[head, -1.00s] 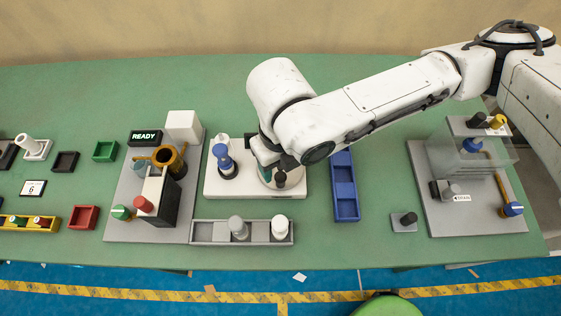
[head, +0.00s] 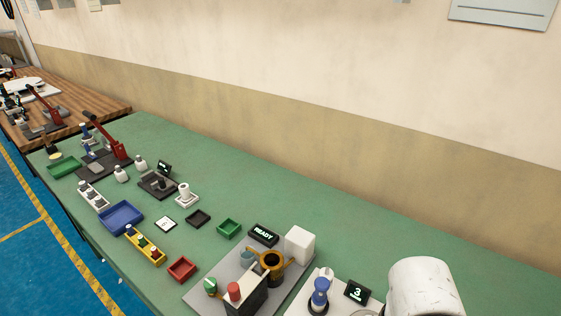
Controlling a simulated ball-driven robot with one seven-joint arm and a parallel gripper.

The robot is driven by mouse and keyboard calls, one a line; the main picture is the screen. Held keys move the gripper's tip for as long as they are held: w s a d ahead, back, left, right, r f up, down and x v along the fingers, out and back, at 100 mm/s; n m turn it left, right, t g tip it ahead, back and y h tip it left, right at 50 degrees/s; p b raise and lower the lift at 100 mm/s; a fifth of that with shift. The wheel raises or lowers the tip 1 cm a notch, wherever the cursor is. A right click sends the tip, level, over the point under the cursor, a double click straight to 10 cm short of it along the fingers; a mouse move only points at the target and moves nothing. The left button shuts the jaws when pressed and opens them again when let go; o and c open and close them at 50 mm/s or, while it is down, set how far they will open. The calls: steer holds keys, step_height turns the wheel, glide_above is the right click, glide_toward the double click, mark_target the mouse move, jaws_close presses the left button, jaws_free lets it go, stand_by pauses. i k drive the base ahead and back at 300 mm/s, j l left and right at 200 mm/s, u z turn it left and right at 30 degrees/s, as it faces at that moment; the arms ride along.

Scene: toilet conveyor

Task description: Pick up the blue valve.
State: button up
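A blue upright piece (head: 320,292) with a rounded top and a dark ring at its foot stands on a white plate (head: 300,300) at the bottom edge of the head view. It may be the blue valve, but I cannot tell for sure. Smaller blue parts (head: 86,132) also show at the far left of the green table. My gripper is out of the picture; only a white link of my arm shows at the bottom right.
Left of the blue piece stands a grey station with a brown ring holder (head: 271,264), a red-topped piece (head: 234,290) and a white cube (head: 299,244). A small display (head: 357,291) reads 3. Trays and fixtures line the green table (head: 380,255) leftward; its back strip is clear.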

mark_target(319, 297)
steer(key=k, duration=0.85)
